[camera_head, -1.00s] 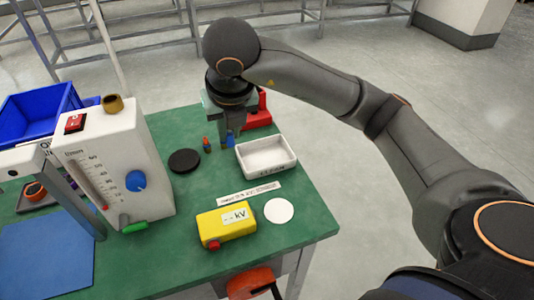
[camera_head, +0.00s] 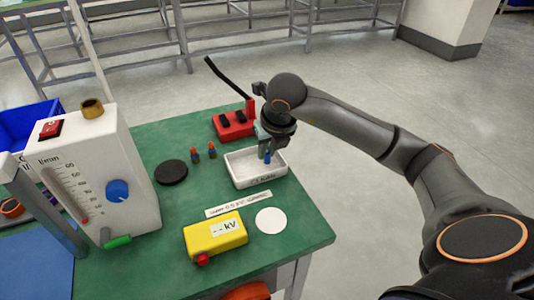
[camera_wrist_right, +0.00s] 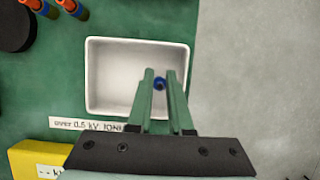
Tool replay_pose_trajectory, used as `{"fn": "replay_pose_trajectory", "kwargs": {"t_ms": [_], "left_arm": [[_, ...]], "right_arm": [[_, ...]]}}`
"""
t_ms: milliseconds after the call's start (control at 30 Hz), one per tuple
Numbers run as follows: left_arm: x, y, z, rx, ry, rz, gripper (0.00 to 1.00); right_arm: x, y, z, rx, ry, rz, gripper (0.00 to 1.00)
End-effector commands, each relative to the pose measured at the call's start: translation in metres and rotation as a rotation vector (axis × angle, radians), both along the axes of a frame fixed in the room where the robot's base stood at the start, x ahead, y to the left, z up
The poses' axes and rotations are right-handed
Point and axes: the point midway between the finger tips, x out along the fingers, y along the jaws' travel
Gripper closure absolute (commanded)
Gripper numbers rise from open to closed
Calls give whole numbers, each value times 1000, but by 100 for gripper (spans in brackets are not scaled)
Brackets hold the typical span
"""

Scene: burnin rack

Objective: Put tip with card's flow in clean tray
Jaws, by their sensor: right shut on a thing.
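My right gripper (camera_head: 265,150) is shut on a small blue tip (camera_head: 268,158), over the white tray (camera_head: 240,178) with lettering on its front wall. In the right wrist view the blue tip (camera_wrist_right: 159,84) shows between the two green fingers, against the tray floor; I cannot tell whether it touches the floor. Two other tips, orange-topped with dark bluish lower parts, stand left of the tray: one tip (camera_head: 195,154) and another (camera_head: 211,151). A printed card strip (camera_head: 238,205) lies in front of the tray. The flow meter (camera_head: 85,175), marked l/min, stands at left. My left gripper is not in view.
A yellow kV meter (camera_head: 215,236) and a white disc (camera_head: 271,221) are near the table's front. A black disc (camera_head: 171,172) lies right of the flow meter. A red block (camera_head: 233,125) with a black rod stands behind the tray. Blue bin (camera_head: 20,125) at left.

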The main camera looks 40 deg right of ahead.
Motion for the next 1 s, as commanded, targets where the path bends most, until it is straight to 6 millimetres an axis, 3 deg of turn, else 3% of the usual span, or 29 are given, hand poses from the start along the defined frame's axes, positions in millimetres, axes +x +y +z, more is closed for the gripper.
{"fn": "replay_pose_trajectory", "kwargs": {"t_ms": [433, 467, 533, 833, 1000], "left_arm": [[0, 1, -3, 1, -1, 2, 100], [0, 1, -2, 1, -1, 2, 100], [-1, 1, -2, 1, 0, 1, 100], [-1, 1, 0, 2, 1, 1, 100], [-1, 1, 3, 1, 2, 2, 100]], "right_arm": [[0, 0, -11, 0, -2, 0, 100], [0, 0, -9, 1, -2, -1, 78], [0, 0, -9, 1, -2, -1, 70], [0, 0, -7, 0, -2, -1, 69], [-5, 2, 12, 0, -5, 2, 69]]}}
